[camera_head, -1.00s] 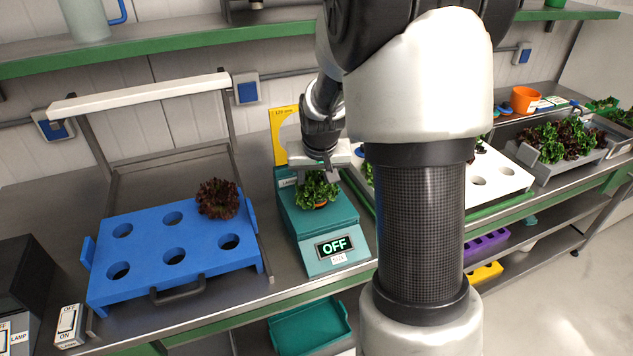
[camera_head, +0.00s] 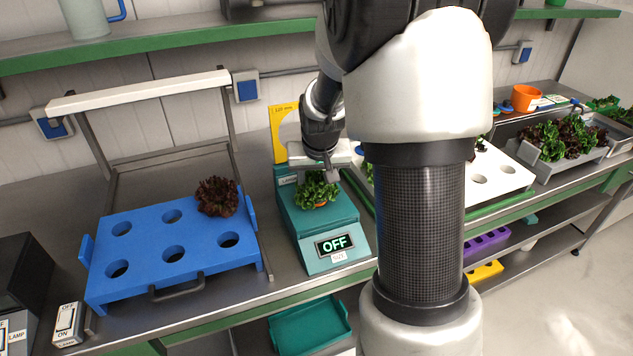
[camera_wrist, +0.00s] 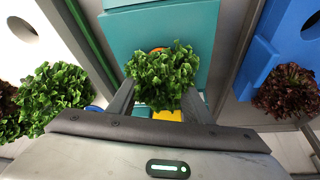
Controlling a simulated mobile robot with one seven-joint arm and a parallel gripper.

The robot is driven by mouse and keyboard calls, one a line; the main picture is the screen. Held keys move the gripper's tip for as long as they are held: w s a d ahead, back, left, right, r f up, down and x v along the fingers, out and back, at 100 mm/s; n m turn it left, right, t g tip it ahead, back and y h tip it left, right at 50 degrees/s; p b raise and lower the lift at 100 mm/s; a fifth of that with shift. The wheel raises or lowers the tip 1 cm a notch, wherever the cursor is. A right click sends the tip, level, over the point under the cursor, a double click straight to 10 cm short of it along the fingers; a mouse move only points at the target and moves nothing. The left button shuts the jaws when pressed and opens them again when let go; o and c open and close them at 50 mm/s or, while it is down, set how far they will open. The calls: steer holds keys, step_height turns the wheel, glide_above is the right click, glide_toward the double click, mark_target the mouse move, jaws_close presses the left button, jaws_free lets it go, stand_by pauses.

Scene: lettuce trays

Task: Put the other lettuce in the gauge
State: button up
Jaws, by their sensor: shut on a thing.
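A green lettuce (camera_head: 316,191) with a bit of orange at its base is at the teal gauge (camera_head: 328,224), whose display reads OFF. My gripper (camera_head: 325,178) is over the gauge and shut on this lettuce. In the wrist view the green lettuce (camera_wrist: 163,76) sits between the two fingers, with the teal gauge (camera_wrist: 190,30) beyond it. Whether its base touches the gauge is hidden by leaves. A dark red lettuce (camera_head: 217,196) stands in the back right hole of the blue tray (camera_head: 145,235); it also shows in the wrist view (camera_wrist: 288,90).
A yellow panel (camera_head: 283,128) stands behind the gauge. A white tray (camera_head: 497,170) and a grey bin (camera_head: 560,170) with several lettuces are on the right, partly behind my arm. A lamp frame (camera_head: 140,95) rises behind the blue tray. A switch box (camera_head: 68,324) is at the front left.

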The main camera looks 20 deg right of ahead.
steer(key=shift+f+b, duration=0.5)
steer(key=shift+f, duration=0.05)
stand_by(0.4)
steer(key=o, duration=1.6)
steer(key=shift+c, duration=0.2)
steer(key=shift+r, duration=0.1)
steer(key=shift+r+p, duration=2.45)
steer(key=shift+r, duration=1.05)
steer(key=p+v, duration=0.1)
steer(key=v, duration=1.6)
steer(key=shift+r, duration=0.15)
